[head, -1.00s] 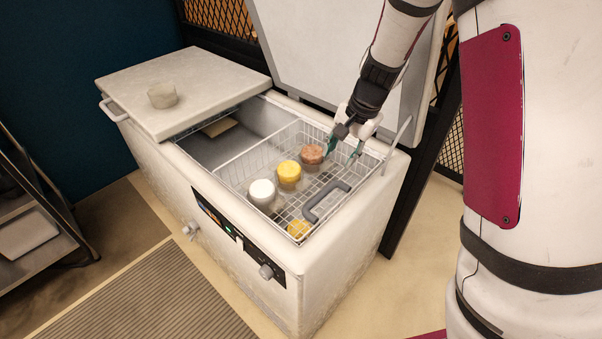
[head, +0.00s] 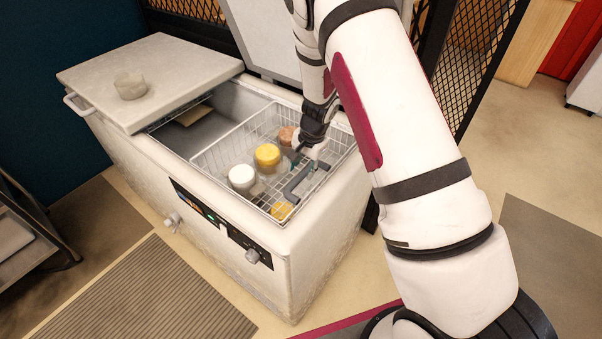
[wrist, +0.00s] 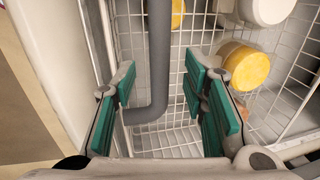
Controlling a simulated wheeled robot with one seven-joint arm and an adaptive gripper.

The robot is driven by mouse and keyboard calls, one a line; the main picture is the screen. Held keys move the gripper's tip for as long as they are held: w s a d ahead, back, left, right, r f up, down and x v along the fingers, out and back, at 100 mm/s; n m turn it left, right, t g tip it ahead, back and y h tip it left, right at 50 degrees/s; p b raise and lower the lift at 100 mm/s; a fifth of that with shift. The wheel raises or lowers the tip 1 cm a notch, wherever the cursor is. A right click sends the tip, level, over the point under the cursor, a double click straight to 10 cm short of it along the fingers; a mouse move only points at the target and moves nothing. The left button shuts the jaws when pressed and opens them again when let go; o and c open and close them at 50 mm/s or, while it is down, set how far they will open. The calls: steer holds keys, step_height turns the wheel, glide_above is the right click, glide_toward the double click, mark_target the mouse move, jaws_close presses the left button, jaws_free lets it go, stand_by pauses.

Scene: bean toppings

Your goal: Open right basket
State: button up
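The right basket (head: 235,174) is a white wire basket sitting in the right side of the chest freezer. Its grey U-shaped handle (head: 291,188) lies across the front right part of the basket and also shows in the wrist view (wrist: 159,60). My gripper (head: 303,165) is down at the basket, over the handle. In the wrist view, the green-padded fingers of my gripper (wrist: 160,86) are spread, one on each side of the handle's long bar, with gaps visible. My arm hides part of the basket's back right.
A white-lidded jar (head: 241,177), a yellow-lidded jar (head: 267,156) and a brownish-topped jar (head: 287,136) stand in the basket. A yellow item (head: 281,210) is near its front corner. The freezer's left lid (head: 150,80) is down with a small pot (head: 130,85) on it; the right lid (head: 268,45) stands raised.

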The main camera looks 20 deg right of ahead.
mark_target(301, 175)
steer(key=shift+x, duration=1.7)
jaws_close()
